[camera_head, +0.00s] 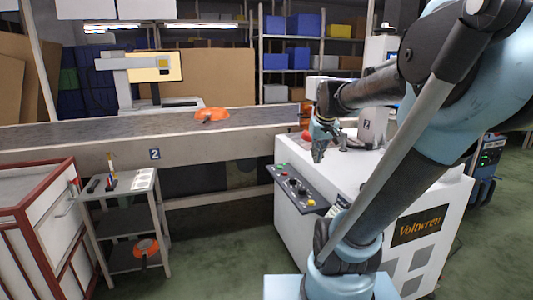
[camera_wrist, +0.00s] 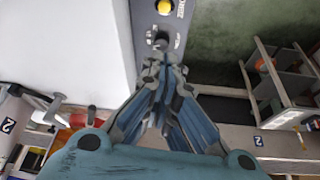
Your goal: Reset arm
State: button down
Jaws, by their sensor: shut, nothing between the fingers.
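My gripper (camera_head: 319,152) hangs from my blue arm, fingers pointing down, in front of the conveyor and above the left part of the white machine (camera_head: 358,180). In the wrist view its fingers (camera_wrist: 164,68) come together at the tips with nothing between them. The control panel (camera_head: 298,189) of the machine lies below and in front of the gripper; it also shows beyond the fingertips in the wrist view (camera_wrist: 153,28). No object touches the fingers.
An orange pan (camera_head: 211,114) lies on the conveyor (camera_head: 110,132). Another orange pan (camera_head: 146,248) is on the small cart's (camera_head: 128,187) lower shelf. A red-orange thing (camera_head: 305,135), partly hidden, is beside the gripper. A red-framed cabinet (camera_head: 35,220) stands at left. Green floor is free between cart and machine.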

jog(key=s+f+m+g, duration=0.1)
jog(key=s+f+g, duration=0.1)
jog(key=s+f, duration=1.2)
jog(key=s+d, duration=0.1)
jog(key=s, duration=0.3)
jog(key=shift+s+f+m+h, duration=0.15)
jog(key=shift+f+m+h, duration=0.15)
jog(key=shift+f, duration=0.1)
jog(key=shift+w+f, duration=0.2)
jog(key=shift+w, duration=0.25)
